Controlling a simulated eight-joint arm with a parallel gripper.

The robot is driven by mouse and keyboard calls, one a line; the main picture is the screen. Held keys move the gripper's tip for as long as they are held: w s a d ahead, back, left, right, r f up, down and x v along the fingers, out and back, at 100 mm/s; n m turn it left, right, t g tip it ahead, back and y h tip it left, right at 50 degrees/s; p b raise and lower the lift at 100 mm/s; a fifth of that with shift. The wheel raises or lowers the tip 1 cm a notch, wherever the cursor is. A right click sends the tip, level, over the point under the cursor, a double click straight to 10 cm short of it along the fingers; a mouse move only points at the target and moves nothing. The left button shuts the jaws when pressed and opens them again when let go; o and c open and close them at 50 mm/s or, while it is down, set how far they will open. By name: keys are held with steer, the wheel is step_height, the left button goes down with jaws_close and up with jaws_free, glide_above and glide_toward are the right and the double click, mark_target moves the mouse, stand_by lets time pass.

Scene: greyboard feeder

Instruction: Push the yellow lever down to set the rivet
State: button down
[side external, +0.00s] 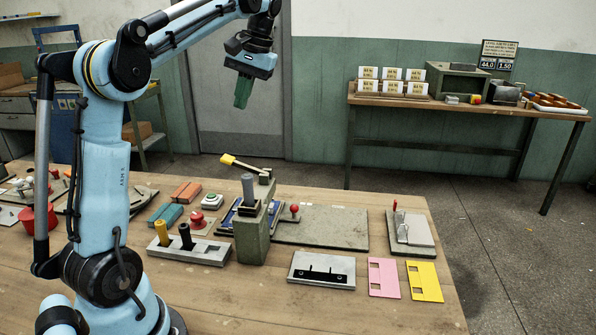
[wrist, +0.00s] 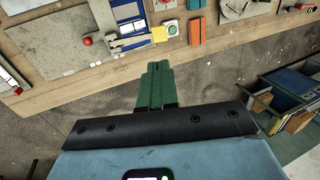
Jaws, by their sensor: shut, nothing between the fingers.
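The yellow lever (side external: 228,159) sticks out to the left from the top of a grey-green press (side external: 252,238), its handle raised and sloping up to its yellow end. My gripper (side external: 241,104) is shut and empty, with green fingers pointing down. It hangs above and apart from the lever. I cannot make out a rivet.
A slotted plate (side external: 322,283) and coloured cards lie at the front right. The air between gripper and lever looks clear.

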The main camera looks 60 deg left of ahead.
mark_target(223, 157)
steer(key=x, duration=1.3)
steer(key=shift+f, duration=0.1)
steer(key=shift+s+a+f+t+h, duration=0.3)
steer(key=shift+f+t+h, duration=0.15)
steer(key=shift+f+t, duration=0.05)
steer(key=shift+s+a+f+t+h, duration=0.25)
steer(key=shift+f+t+h, duration=0.2)
steer(key=shift+f+t, duration=0.05)
steer(key=shift+s+a+f+t+h, duration=0.15)
steer(key=shift+f+t+h, duration=0.35)
steer(key=shift+f, duration=0.1)
steer(key=shift+s+a+f+t+h, duration=0.1)
steer(key=shift+f+t+h, duration=0.35)
steer(key=shift+f, duration=0.2)
steer(key=shift+r, duration=0.8)
step_height(223, 157, up, 14)
